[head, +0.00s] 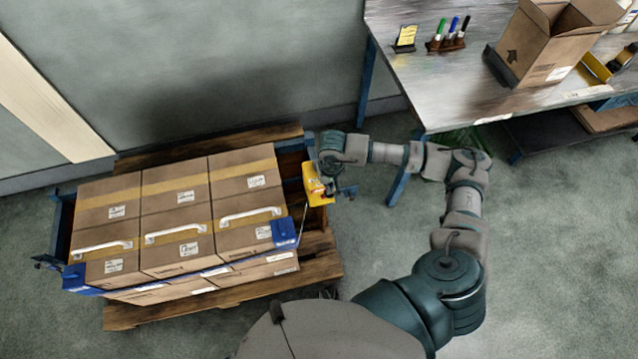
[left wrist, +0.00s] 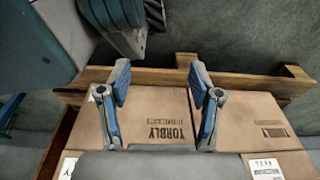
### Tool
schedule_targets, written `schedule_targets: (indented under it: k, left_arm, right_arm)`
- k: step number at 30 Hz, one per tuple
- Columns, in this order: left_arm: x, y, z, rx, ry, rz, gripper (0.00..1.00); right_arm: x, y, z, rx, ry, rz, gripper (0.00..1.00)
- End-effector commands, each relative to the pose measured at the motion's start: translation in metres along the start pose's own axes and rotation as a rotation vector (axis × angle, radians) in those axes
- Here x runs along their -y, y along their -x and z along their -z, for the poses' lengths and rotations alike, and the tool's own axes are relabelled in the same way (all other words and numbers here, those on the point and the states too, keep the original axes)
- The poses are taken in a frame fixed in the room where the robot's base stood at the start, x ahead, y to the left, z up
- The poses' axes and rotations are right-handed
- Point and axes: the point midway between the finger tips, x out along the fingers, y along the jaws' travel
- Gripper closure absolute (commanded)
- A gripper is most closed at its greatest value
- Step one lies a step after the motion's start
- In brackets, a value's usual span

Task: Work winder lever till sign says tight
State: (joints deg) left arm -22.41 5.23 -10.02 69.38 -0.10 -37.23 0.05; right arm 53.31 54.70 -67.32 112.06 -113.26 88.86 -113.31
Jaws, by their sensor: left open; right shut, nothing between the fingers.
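The yellow winder (head: 315,185) sits at the right end of the strapped box stack in the head view. My right gripper (head: 329,180) is shut at the winder, its wrist just above it. The fingers are small and partly hidden, so I cannot tell whether they touch the lever, and the lever is hard to pick out. No tight reading is legible. A blue strap (head: 215,271) runs along the front of the boxes. In the left wrist view my left gripper (left wrist: 157,78) is open and empty above the boxes (left wrist: 150,115).
The brown boxes (head: 175,205) stand on a wooden pallet (head: 322,262) with blue corner pieces (head: 283,232). A workbench (head: 460,85) at upper right holds an open carton (head: 545,50), markers (head: 449,38) and a small yellow card (head: 406,37). Floor at lower right is clear.

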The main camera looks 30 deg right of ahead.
Motion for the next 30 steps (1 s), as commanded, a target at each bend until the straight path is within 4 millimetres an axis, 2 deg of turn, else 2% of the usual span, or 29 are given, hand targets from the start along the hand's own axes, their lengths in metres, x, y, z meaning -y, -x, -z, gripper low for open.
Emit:
schedule_targets:
  k: [14,30]
  left_arm:
    - [0.003,0.025,0.039,-0.021,0.007,0.001,0.36]
    - [0.004,0.068,0.073,-0.041,0.013,0.004,0.36]
  right_arm:
    - [0.001,-0.026,-0.005,0.000,0.000,-0.003,1.00]
    - [-0.001,-0.053,-0.010,0.000,-0.001,-0.002,1.00]
